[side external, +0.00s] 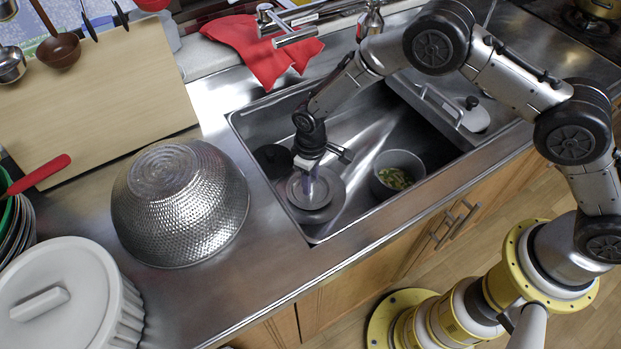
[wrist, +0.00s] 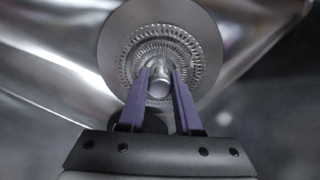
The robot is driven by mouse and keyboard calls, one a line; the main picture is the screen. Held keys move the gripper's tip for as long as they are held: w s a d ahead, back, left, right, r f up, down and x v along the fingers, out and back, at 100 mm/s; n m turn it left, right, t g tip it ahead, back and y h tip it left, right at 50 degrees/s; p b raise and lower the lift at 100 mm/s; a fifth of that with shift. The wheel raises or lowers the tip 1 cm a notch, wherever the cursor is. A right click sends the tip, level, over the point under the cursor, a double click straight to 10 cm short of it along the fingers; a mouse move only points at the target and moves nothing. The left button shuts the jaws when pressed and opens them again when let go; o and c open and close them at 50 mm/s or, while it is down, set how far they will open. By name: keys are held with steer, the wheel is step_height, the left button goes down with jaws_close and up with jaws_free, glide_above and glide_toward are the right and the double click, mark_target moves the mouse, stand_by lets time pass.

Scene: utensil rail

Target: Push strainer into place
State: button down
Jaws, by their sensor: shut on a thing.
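The strainer (wrist: 207,37) is a round metal disc with rings of small perforations and a short central knob (wrist: 159,88). In the wrist view my gripper (wrist: 160,82) has its two purple fingers closed on that knob. In the side view my gripper (side external: 308,176) points down into the sink, and the strainer (side external: 318,192) shows as a round disc under it, over the drain area at the left end of the basin. The fingertips partly cover the knob. I cannot tell whether the strainer sits flush in the drain.
The sink (side external: 345,215) has raised walls around my gripper. A grey bowl with green bits (side external: 398,172) stands to the right in the basin. A dark round opening (side external: 272,158) is behind left. The faucet (side external: 300,35) and a red cloth (side external: 262,50) are behind; a hammered bowl (side external: 180,204) is left.

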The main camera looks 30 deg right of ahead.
steer(key=shift+f, duration=0.7)
steer(key=c, duration=0.5)
jaws_free()
step_height(320, 180, up, 14)
steer(key=shift+f, duration=0.1)
steer(key=s+d+r+m+t, duration=0.1)
steer(key=s+d+r, duration=0.4)
steer(key=r, duration=0.4)
steer(key=s+d+r+m+t, duration=0.2)
steer(key=s+d+r, duration=0.1)
steer(key=d+r, duration=0.6)
steer(key=s+d+r+m+t, duration=0.1)
steer(key=s+d, duration=0.1)
steer(key=s, duration=0.5)
steer(key=s+d+r+m, duration=0.1)
steer(key=s+d+r, duration=0.1)
steer(key=s, duration=0.4)
steer(key=s+d+r+m+t, duration=0.1)
steer(key=s+d, duration=0.3)
steer(key=s, duration=0.3)
steer(key=shift+s+d+r+t, duration=0.25)
steer(key=shift+s+r+t, duration=0.05)
